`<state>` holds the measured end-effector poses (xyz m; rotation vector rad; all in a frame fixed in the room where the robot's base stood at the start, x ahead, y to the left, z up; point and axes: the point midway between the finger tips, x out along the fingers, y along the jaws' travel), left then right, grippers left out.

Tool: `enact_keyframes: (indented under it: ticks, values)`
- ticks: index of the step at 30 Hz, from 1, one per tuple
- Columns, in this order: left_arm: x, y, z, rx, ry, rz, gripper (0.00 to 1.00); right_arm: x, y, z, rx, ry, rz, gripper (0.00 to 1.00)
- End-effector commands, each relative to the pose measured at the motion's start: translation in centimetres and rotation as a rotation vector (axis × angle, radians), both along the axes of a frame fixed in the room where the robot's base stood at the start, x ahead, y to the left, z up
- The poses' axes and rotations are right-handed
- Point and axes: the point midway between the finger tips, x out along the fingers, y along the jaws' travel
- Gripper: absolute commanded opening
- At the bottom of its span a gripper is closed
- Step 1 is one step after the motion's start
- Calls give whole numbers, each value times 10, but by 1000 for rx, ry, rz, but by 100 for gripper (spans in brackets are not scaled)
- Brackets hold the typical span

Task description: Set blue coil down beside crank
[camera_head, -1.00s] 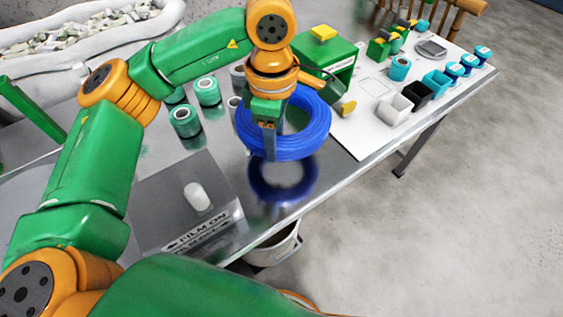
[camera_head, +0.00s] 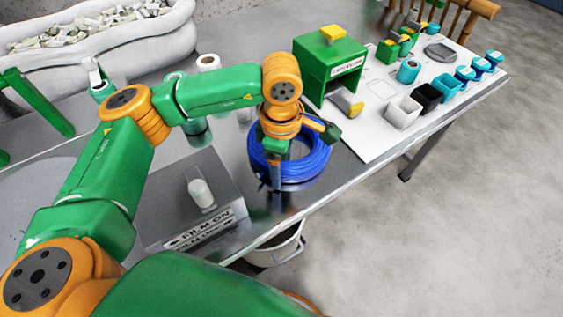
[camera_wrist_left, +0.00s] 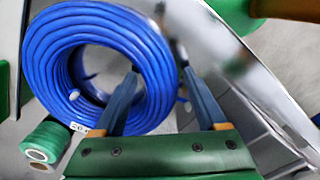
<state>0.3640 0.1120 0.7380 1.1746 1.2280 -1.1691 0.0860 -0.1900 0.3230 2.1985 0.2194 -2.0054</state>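The blue coil (camera_head: 312,168) is a thick ring of blue cable low over the metal table, close above its own reflection; whether it touches the surface I cannot tell. It fills the upper left of the left wrist view (camera_wrist_left: 52,55). My left gripper (camera_head: 275,183) is at the coil's near side. In the left wrist view its fingers (camera_wrist_left: 160,76) straddle the ring, one in the hole and one outside, closely against the cable. A grey cylinder with a yellow end (camera_head: 347,103) lies by a green box (camera_head: 328,62); I cannot tell whether this is the crank. My right gripper is out of view.
A white board (camera_head: 375,143) with small bins (camera_head: 403,112) lies right of the coil. Teal spools stand behind my left arm. The table's front edge (camera_head: 322,197) is close to the coil.

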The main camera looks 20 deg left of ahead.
Motion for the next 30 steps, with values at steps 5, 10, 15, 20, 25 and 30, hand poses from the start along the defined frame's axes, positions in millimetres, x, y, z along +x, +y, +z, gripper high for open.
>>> enact_keyframes:
  ticks: [5, 10, 15, 20, 25, 30]
  values:
    - [0, 0, 0, 0, 0, 0, 74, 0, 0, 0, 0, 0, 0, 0]
    - [1, 0, 19, -1, -3, 0, 74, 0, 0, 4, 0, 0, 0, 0]
    - [1, -1, 70, -2, -6, 0, 74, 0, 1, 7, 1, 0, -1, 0]
    - [0, 0, 107, -1, -3, -1, 74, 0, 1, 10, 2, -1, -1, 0]
    - [-1, 0, 123, -1, 0, -1, 74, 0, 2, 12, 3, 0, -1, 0]
    - [-1, 0, 123, -1, 0, -1, 74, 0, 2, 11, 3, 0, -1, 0]
